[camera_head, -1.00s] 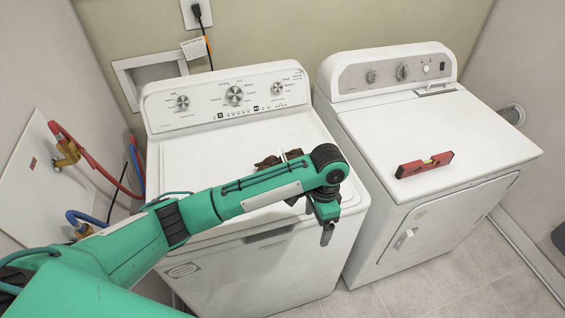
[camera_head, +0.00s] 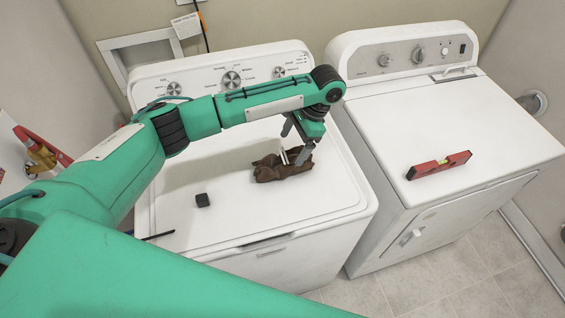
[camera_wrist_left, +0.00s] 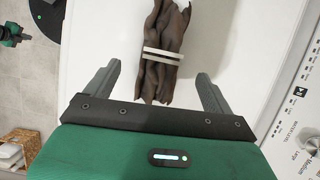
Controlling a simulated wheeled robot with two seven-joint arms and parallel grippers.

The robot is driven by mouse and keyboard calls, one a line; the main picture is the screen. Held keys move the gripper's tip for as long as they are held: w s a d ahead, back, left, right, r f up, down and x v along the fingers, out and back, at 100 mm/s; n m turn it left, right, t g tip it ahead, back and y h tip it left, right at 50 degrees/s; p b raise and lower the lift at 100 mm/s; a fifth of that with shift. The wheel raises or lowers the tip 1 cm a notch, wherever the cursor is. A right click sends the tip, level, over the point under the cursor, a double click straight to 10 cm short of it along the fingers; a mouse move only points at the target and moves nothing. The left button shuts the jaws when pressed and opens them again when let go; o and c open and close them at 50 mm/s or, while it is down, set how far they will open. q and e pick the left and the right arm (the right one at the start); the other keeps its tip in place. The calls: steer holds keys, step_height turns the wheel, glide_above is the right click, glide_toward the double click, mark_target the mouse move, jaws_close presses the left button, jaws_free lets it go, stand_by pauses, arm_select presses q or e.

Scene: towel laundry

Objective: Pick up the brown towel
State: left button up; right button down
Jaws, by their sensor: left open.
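The brown towel (camera_head: 283,167) lies crumpled on the lid of the left white machine (camera_head: 300,205), with a white band around it. It also shows in the left wrist view (camera_wrist_left: 160,75), lying lengthwise ahead of my gripper. My left gripper (camera_head: 294,148) is open just above the towel, its fingers pointing down. In the left wrist view the fingers (camera_wrist_left: 158,82) are spread, one to each side of the towel's near end, with a gap on both sides. My right gripper does not show.
A red level (camera_head: 438,165) lies on the right white machine (camera_head: 480,120). The control panel (camera_head: 232,80) stands behind my left arm. The front of the lid is mostly clear.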

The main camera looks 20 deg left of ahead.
mark_target(287, 155)
arm_select(q)
steer(key=x, duration=0.3)
steer(key=shift+w+p, duration=0.35)
steer(key=shift+s+a+f, duration=0.2)
steer(key=shift+f, duration=0.25)
steer(key=shift+s+f+p, duration=0.1)
steer(key=shift+s+p, duration=0.05)
steer(key=shift+p, duration=0.15)
steer(key=p+x, duration=0.2)
steer(key=x, duration=0.2)
steer(key=shift+s+a+f, duration=0.1)
steer(key=shift+s+a, duration=0.05)
steer(key=shift+a, duration=0.05)
steer(key=shift+s+f, duration=0.1)
steer(key=shift+f, duration=0.2)
steer(key=shift+c, duration=0.5)
steer(key=c, duration=1.1)
steer(key=shift+c, duration=0.4)
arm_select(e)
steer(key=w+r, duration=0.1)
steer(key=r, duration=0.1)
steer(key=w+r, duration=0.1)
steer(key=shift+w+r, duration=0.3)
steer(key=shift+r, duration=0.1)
